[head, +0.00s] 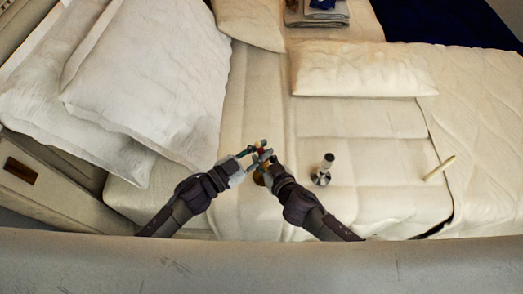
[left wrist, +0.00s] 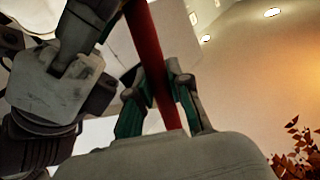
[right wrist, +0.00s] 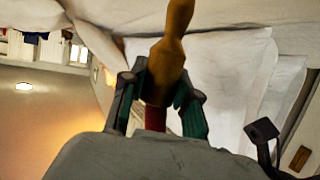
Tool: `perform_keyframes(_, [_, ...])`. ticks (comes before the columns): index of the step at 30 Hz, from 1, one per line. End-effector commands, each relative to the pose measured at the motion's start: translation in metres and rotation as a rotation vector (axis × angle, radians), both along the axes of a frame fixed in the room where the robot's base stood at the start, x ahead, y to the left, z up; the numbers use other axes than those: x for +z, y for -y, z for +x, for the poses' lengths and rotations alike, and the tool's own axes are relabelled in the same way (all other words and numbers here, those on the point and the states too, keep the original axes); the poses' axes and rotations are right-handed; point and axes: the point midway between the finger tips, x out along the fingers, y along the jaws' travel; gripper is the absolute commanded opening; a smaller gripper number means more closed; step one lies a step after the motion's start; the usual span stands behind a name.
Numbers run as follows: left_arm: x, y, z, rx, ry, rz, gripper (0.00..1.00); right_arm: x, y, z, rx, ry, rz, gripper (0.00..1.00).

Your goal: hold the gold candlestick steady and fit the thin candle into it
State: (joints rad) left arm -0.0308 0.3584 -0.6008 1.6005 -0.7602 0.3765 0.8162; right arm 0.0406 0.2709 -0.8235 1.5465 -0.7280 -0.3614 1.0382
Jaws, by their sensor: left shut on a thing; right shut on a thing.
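The thin red candle (left wrist: 152,60) is between the fingers of my left gripper (left wrist: 158,95), which is shut on it. The gold candlestick (right wrist: 170,50) is between the fingers of my right gripper (right wrist: 160,92), which is shut on it. In the right wrist view a red piece of the candle (right wrist: 155,118) shows at the narrow end of the candlestick. I cannot tell whether it sits inside the socket or only lines up with it. In the head view the left gripper (head: 252,152) and right gripper (head: 264,158) meet closely and hide most of both things.
A dark and silver holder (head: 321,176) stands on the bed right of my grippers. A cream candle (head: 440,168) lies further right. Large white pillows (head: 150,80) fill the left, and a cream pillow (head: 360,70) lies at the back. The mattress between them is mostly clear.

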Motion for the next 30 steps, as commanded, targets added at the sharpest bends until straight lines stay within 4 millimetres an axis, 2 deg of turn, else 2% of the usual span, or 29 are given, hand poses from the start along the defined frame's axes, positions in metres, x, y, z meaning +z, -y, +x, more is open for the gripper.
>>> perform_keyframes(8, [0.001, 0.0, 0.0, 0.0, 0.001, 0.001, 0.0, -0.001, 0.0, 0.0, 0.0, -0.002, 0.0, 0.0])
perform_keyframes(11, [0.008, 0.0, 0.0, -0.002, 0.004, 0.001, 0.0, -0.001, 0.0, 0.0, -0.001, -0.002, 0.0, 0.0])
perform_keyframes(21, [0.072, -0.001, 0.0, -0.004, 0.008, 0.003, 0.0, -0.001, 0.0, 0.0, -0.001, -0.002, -0.001, 0.0])
perform_keyframes(26, [0.095, 0.0, 0.002, 0.007, -0.001, 0.001, 0.0, -0.001, 0.0, 0.0, -0.001, -0.002, -0.001, 0.0])
perform_keyframes(30, [0.104, 0.002, 0.01, 0.076, -0.051, 0.013, 0.0, -0.001, 0.0, 0.0, 0.0, -0.002, -0.001, 0.0])
